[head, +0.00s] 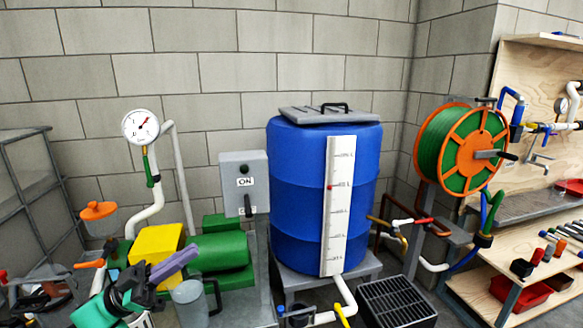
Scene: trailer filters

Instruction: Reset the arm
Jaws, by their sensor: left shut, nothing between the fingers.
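My left gripper (192,252) is in the lower left, with a teal and black wrist and purple fingers. Its fingers are together with nothing between them, pointing up and to the right. It shows in front of the yellow block (157,243) and the green motor-like unit (218,251); I cannot tell the exact gap. A grey cup (190,303) with a handle shows just below the fingers. My right gripper is not in view.
A blue barrel (298,197) with a white level scale stands at centre on a grey stand. A grey ON switch box (243,182), a pressure gauge (140,126) and a green hose reel (462,149) stand around it. Shelves with tools (530,285) are at right.

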